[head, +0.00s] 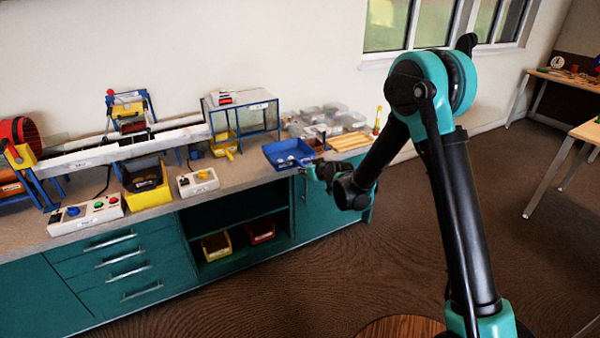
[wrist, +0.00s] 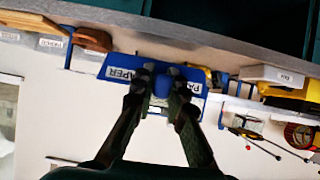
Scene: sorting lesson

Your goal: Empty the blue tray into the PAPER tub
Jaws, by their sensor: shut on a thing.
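The blue tray (head: 278,147) is near the counter's front edge in the head view, with a few small pale things (head: 291,161) inside. My gripper (head: 318,172) is at its right end. In the wrist view, which looks upside down, my gripper (wrist: 162,78) has its two fingers on a blue body, apparently the tray (wrist: 161,88). White labels (wrist: 122,73) on either side of the fingers appear to read PAPER. The tray's contents are hidden there. I cannot tell whether the tray is resting or lifted. I cannot pick out a separate PAPER tub with certainty.
Clear tubs (head: 345,119) stand behind the tray, with a slatted wooden piece (head: 348,141) to the right. A blue-framed clear box (head: 243,118) and a yellow scoop-like bin (head: 224,143) are to the left. A switch box (head: 198,182) sits farther left.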

